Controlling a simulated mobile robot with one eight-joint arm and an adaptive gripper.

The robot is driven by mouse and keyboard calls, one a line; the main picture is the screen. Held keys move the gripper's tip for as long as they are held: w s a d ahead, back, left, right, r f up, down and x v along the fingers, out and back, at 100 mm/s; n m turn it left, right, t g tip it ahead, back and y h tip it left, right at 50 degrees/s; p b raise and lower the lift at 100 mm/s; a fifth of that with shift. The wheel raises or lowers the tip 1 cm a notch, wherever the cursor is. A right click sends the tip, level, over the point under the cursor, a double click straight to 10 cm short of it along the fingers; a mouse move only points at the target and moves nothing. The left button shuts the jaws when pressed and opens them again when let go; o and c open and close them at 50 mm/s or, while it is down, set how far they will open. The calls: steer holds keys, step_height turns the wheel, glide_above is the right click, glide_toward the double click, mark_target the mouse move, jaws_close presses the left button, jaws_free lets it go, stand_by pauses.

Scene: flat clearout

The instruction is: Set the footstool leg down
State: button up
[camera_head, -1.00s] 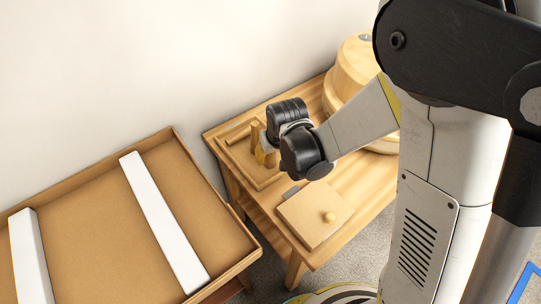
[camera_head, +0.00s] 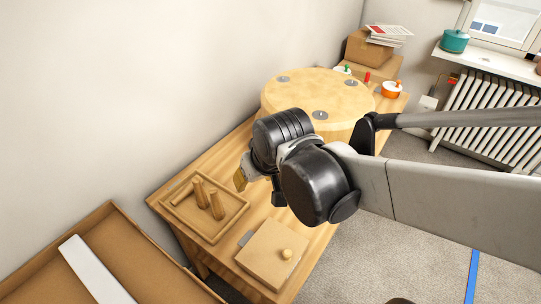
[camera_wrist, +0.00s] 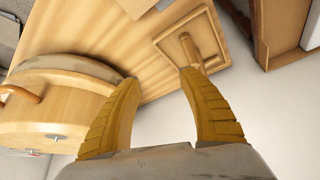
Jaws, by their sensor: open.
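The tray lies on the wooden bench. The round wooden footstool (camera_head: 318,88) sits farther back on the bench, its top face showing metal plates. My gripper (camera_head: 240,179) is above the bench, right of the tray and apart from the legs. In the wrist view its yellow fingers (camera_wrist: 160,80) are spread with nothing between them. There the tray (camera_wrist: 229,55) shows beyond the right fingertip, which partly overlaps a leg.
A large shallow box (camera_head: 108,213) with a white bar is at lower left. A radiator is at right.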

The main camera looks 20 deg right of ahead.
steer(key=s+d+r+m+t, duration=0.1)
steer(key=s+d+r, duration=0.3)
steer(key=s, duration=0.4)
steer(key=shift+d+m+h, duration=0.3)
steer(key=shift+d+h, duration=0.1)
steer(key=shift+d, duration=0.45)
